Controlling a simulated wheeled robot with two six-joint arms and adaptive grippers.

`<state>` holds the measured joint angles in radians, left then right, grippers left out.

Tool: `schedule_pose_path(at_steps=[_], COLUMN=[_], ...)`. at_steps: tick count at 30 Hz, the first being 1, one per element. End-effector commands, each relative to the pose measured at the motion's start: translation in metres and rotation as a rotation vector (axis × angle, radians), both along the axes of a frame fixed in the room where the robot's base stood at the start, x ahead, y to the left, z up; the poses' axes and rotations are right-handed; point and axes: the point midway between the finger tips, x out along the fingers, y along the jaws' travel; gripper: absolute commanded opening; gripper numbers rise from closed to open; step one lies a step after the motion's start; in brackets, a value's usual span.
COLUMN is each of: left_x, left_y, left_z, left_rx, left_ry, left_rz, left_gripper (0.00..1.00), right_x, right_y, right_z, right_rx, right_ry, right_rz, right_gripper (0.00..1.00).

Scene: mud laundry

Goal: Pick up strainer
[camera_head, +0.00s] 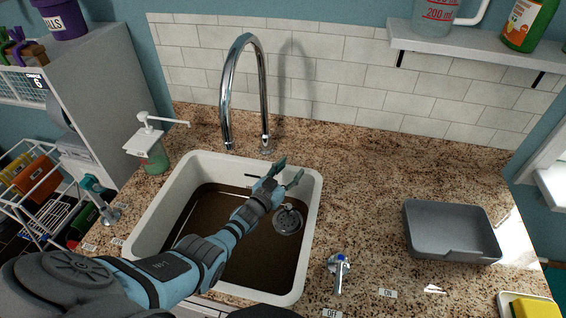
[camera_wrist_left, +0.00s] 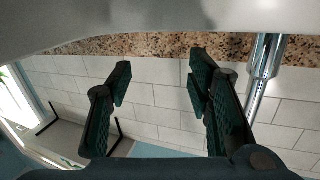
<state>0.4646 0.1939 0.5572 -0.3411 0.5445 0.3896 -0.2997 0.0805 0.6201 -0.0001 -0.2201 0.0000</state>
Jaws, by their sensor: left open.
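The strainer (camera_head: 288,220) is a round metal piece low in the right part of the white sink (camera_head: 312,215), in brown muddy water (camera_head: 262,250). My left arm reaches across the sink from the lower left. My left gripper (camera_head: 283,175) is open and empty, over the sink's back right part. In the head view its fingers are above and behind the strainer, apart from it. In the left wrist view the two dark green fingers (camera_wrist_left: 160,84) are spread with nothing between them, and the strainer does not show. My right gripper is not in view.
A tall chrome faucet (camera_head: 263,95) stands behind the sink, close to my left gripper. A soap dispenser (camera_head: 152,150) is at the left. A blue-marked tap handle (camera_head: 339,270) and a grey tray (camera_head: 450,232) are at the right.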

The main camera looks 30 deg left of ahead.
Motion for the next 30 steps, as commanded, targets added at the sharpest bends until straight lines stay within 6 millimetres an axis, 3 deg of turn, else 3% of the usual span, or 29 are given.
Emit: schedule_pose_path(at_steps=[1, 3, 6, 8, 11, 19, 27, 30], left_x=[-0.028, -0.061, -0.089, -0.092, -0.086, -0.038, -0.03, -0.03], left_y=[-0.003, -0.008, -0.012, -0.014, -0.015, -0.021, -0.022, -0.022], left_z=[-0.036, -0.078, -0.112, -0.124, -0.131, -0.153, -0.147, -0.146], left_rx=[-0.009, -0.023, -0.035, -0.038, -0.039, -0.038, -0.037, -0.038], left_ry=[0.094, 0.198, 0.282, 0.302, 0.308, 0.304, 0.305, 0.304], left_rz=[-0.014, -0.029, -0.043, -0.046, -0.047, -0.045, -0.045, -0.045], left_gripper=[0.47, 0.47, 0.47, 0.47, 0.47, 0.47, 0.47, 0.34], right_x=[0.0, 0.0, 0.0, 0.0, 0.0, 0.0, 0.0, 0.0], right_y=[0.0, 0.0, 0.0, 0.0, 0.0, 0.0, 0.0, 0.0], right_z=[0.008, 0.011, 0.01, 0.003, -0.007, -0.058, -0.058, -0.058], right_rx=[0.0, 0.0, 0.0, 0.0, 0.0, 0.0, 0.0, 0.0], right_ry=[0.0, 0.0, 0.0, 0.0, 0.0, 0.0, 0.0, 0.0], right_rz=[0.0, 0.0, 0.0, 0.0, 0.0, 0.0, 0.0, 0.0], right_gripper=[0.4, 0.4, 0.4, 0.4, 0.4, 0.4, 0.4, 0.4])
